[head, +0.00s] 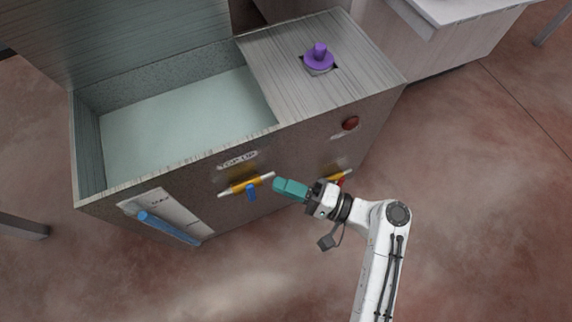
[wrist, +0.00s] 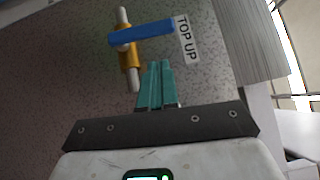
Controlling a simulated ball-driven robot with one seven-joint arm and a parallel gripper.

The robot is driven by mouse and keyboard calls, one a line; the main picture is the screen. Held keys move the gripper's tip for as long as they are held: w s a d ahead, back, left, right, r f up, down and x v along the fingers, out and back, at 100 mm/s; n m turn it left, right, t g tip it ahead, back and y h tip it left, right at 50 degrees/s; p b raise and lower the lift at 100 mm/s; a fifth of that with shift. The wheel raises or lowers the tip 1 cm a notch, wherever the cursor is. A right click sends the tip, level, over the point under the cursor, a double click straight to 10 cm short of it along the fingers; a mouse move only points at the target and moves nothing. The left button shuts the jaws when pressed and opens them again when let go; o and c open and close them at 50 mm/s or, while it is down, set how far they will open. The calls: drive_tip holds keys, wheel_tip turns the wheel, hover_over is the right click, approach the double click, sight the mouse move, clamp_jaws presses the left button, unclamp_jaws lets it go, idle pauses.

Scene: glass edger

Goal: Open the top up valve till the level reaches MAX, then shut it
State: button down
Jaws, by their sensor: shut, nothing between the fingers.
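The top up valve (head: 240,187) is a brass body on a white pipe on the machine's front, under the TOP UP label (head: 237,160). Its blue lever (head: 251,194) lies crosswise to the pipe; in the wrist view the lever (wrist: 145,32) also crosses the pipe. My gripper (head: 277,184) has teal fingers, shut and empty, just right of the valve in the head view. In the wrist view the fingertips (wrist: 160,64) are close to the valve, apart from the lever. The level gauge (head: 168,227) is a blue slanting tube beside a pale marked panel; its level is not readable.
The open tank (head: 180,120) holds pale water. A red button (head: 351,123) is on the front. Another yellow valve (head: 343,175) is partly hidden behind my gripper. Floor in front is clear.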

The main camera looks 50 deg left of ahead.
drive_tip(key=p+v, duration=0.1)
drive_tip(key=v, duration=0.9)
drive_tip(key=shift+p, duration=0.35)
drive_tip(key=shift+w+r, duration=0.1)
drive_tip(key=shift+w, duration=0.05)
